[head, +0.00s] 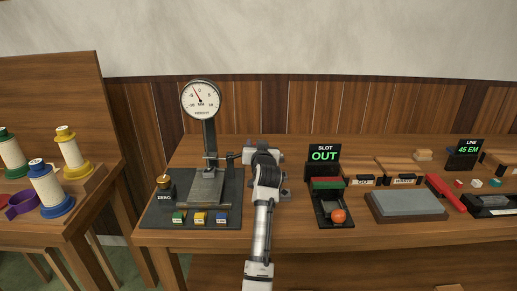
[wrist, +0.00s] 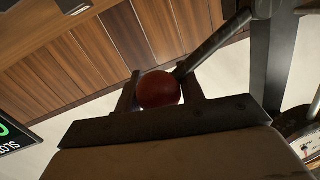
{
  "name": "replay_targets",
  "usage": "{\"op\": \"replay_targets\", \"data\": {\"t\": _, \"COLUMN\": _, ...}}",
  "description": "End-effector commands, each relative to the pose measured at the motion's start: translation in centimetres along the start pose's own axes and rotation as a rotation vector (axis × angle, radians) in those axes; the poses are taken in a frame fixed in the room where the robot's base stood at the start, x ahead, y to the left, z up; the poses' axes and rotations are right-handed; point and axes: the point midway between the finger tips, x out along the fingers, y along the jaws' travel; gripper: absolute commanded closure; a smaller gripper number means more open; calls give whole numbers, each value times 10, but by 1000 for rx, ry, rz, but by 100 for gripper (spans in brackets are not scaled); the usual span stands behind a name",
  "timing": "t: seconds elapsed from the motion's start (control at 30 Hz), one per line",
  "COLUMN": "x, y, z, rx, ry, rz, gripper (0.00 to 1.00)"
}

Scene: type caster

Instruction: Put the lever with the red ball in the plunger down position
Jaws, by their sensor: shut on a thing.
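The red ball (wrist: 158,90) of the lever sits between the two fingers of my gripper (wrist: 160,92) in the wrist view. My gripper is shut on it. The lever's dark rod (wrist: 215,42) runs from the ball up to the right. In the head view my gripper (head: 262,152) is beside the height gauge's post, on its right, and hides the ball. The gauge has a round white dial (head: 201,100) on a dark column (head: 209,138), above a grey block (head: 206,187). The plunger tip cannot be made out clearly.
A brass-topped ZERO button (head: 164,186) and several coloured blocks (head: 200,218) are on the gauge's dark base. Right of my arm stand a SLOT sign reading OUT (head: 323,155), an orange ball (head: 338,215) and a grey stone (head: 407,205). Thread spools (head: 48,186) stand at the left.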

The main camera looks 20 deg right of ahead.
Motion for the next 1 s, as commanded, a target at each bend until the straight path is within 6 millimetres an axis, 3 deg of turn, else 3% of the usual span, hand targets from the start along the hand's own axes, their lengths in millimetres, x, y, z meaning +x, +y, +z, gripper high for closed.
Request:
{"op": "replay_targets", "data": {"t": 0.47, "x": 1, "y": -4, "z": 5, "rx": -21, "ry": -14, "rz": -2, "gripper": 100}}
{"op": "replay_targets", "data": {"t": 0.5, "x": 1, "y": -4, "z": 5, "rx": -21, "ry": -14, "rz": -3, "gripper": 60}}
{"op": "replay_targets", "data": {"t": 0.63, "x": 1, "y": -3, "z": 4, "rx": -19, "ry": -12, "rz": -2, "gripper": 43}}
{"op": "replay_targets", "data": {"t": 1.0, "x": -2, "y": -2, "z": 1, "rx": -17, "ry": -5, "rz": 0, "gripper": 41}}
